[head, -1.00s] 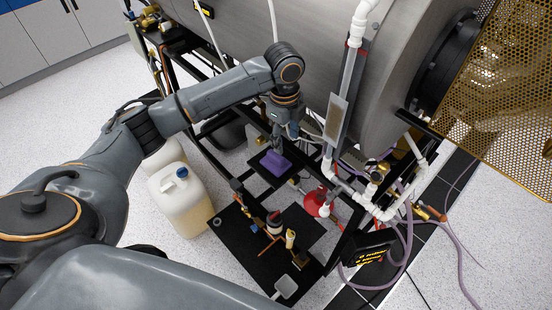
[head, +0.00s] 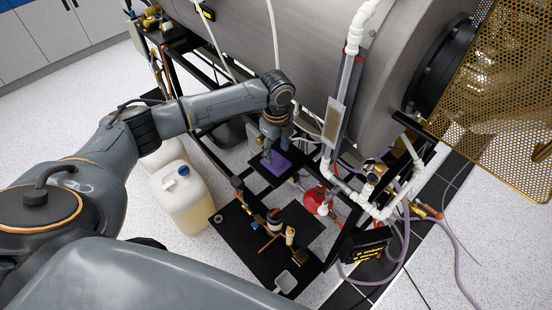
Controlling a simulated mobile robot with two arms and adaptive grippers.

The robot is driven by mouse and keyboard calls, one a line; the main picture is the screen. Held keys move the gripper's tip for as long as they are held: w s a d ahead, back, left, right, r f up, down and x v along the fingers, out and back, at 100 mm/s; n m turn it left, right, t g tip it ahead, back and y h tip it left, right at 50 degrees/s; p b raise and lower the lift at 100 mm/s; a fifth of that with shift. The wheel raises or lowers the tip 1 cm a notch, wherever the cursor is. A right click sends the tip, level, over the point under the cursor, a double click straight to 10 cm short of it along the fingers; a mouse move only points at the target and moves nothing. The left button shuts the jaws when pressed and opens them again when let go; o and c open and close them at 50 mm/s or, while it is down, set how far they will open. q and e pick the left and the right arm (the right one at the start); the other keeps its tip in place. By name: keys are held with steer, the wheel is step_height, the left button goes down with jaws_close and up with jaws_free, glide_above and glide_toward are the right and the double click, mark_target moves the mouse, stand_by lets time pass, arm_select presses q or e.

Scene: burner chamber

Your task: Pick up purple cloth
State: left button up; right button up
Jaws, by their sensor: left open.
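The purple cloth (head: 277,164) lies on a small black shelf (head: 257,178) under the large metal chamber, near the middle of the head view. My left gripper (head: 267,156) points down at the cloth's left side, with its fingertips at or just above it. I cannot tell whether they touch it. The gripper is open, and its wrist hides part of the area behind the cloth. My right gripper does not show.
The metal chamber (head: 310,60) and its frame stand close above and behind the shelf. A lower black shelf (head: 240,235) holds small tools. Jugs (head: 182,195) stand on the floor at left.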

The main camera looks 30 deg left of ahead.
mark_target(276, 155)
arm_select(q)
step_height(276, 155, down, 3)
steer(key=shift+a+f, duration=0.1)
steer(key=shift+a, duration=0.05)
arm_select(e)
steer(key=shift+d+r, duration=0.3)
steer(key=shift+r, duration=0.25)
arm_select(q)
steer(key=shift+c, duration=0.4)
jaws_close()
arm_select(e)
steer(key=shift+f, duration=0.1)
arm_select(q)
steer(key=shift+r, duration=0.65)
steer(key=s+d+r+b, duration=0.4)
steer(key=s+d+r, duration=0.5)
steer(key=s+r, duration=0.1)
steer(key=shift+s+d+r, duration=0.15)
steer(key=shift+s+r, duration=0.15)
steer(key=shift+r, duration=0.6)
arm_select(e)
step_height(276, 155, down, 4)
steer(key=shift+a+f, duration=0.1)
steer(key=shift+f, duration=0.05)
